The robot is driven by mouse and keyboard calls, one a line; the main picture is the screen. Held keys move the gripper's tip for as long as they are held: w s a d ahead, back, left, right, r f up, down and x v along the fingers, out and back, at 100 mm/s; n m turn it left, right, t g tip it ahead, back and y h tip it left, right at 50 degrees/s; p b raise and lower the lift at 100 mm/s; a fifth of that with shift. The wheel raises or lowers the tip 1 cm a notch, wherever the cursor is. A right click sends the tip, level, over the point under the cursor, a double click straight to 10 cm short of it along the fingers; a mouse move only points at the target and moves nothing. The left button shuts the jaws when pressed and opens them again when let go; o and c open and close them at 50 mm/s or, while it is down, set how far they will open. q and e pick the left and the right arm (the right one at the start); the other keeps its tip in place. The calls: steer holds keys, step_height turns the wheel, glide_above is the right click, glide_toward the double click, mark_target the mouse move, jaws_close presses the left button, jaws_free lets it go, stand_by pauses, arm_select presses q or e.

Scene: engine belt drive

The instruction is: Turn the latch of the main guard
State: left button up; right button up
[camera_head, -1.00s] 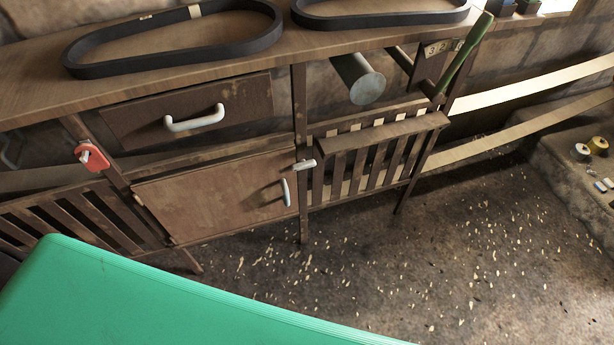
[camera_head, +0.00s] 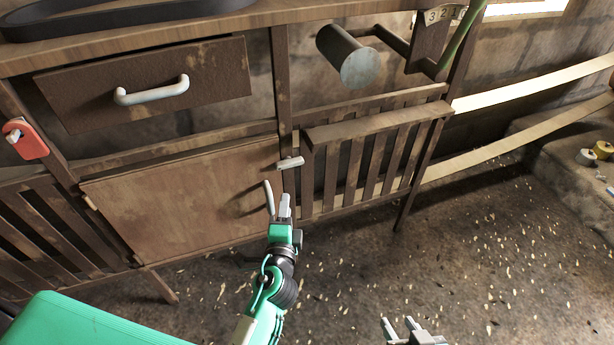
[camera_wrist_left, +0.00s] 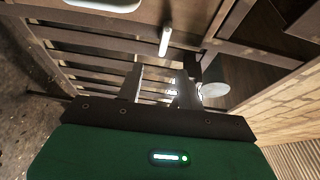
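The main guard is the slatted wooden panel (camera_head: 375,130) right of the cabinet door. Its latch looks to be the short white bar (camera_head: 291,163), lying nearly level on the post between the door and the guard. The latch also shows in the left wrist view (camera_wrist_left: 165,41), above the fingers. My right gripper (camera_head: 402,328) is open and empty at the bottom edge.
A drawer with a white handle (camera_head: 151,90) is above the door. A grey cylinder (camera_head: 356,66) juts out above the guard, beside a green lever (camera_head: 461,38). A red latch piece (camera_head: 26,139) is at left. Pale belts (camera_head: 530,83) run right. The floor in front is clear apart from small scraps.

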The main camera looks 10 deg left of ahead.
mark_target(289, 167)
arm_select(q)
steer(key=w+a, duration=0.1)
steer(key=w, duration=0.7)
steer(key=w+a+p, duration=0.1)
steer(key=w, duration=0.3)
steer(key=shift+a+r, duration=0.3)
steer(key=shift+w+a, duration=0.15)
steer(key=shift+w, duration=0.6)
arm_select(e)
steer(key=shift+s+d+r+g+h, duration=0.15)
steer(key=shift+d+g, duration=0.1)
steer(key=shift+d, duration=0.1)
steer(key=shift+s+d+r+g+h, duration=0.15)
steer(key=shift+d+g, duration=0.1)
steer(key=shift+d, duration=0.1)
arm_select(q)
jaws_close()
